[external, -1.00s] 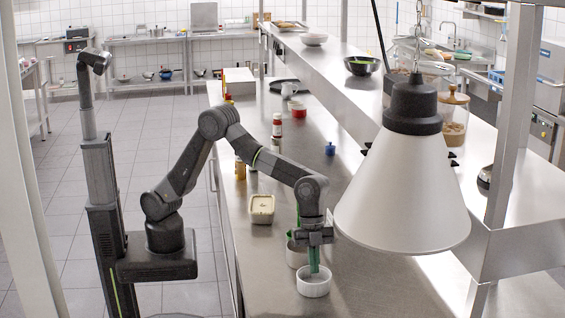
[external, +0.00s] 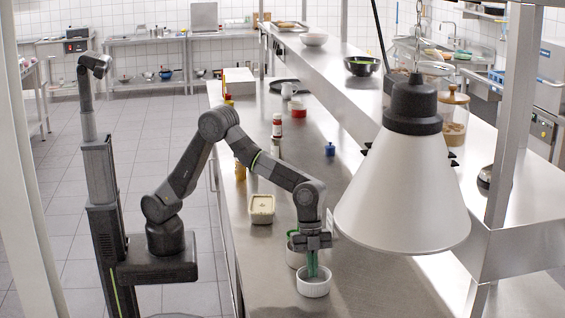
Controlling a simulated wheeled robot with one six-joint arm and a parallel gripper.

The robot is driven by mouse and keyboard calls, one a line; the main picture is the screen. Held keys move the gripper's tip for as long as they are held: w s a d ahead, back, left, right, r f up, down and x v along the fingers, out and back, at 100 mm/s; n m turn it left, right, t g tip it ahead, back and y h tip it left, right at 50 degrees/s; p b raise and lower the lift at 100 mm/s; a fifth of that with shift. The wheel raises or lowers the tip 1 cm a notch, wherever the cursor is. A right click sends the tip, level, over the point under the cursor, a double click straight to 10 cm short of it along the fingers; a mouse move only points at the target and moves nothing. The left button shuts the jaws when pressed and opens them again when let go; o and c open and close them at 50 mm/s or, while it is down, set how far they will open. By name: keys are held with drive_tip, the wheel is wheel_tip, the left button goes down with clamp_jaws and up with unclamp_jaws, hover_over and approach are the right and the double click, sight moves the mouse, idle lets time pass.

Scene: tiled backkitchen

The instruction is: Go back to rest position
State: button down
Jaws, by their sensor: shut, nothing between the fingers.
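My gripper (external: 312,268) points down over a white ramekin (external: 314,287) on the steel counter. Its green fingers are shut with nothing between them, and their tips are at or just inside the ramekin's mouth. The rim partly hides the tips, so I cannot tell whether they touch it. My arm reaches out bent over the counter from its base at the left.
A second white ramekin (external: 295,257) stands just behind, with something green in it. A rectangular tub (external: 262,209) and bottles (external: 276,126) stand farther back. A large lamp shade (external: 403,195) hangs to the right. The floor at left is clear.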

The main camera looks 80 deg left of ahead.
drive_tip(key=shift+s+a+r, duration=0.1)
drive_tip(key=shift+a, duration=0.65)
drive_tip(key=d+p, duration=0.2)
drive_tip(key=d, duration=0.3)
drive_tip(key=shift+r+p, duration=0.1)
drive_tip(key=shift+p, duration=0.2)
drive_tip(key=shift+d, duration=0.45)
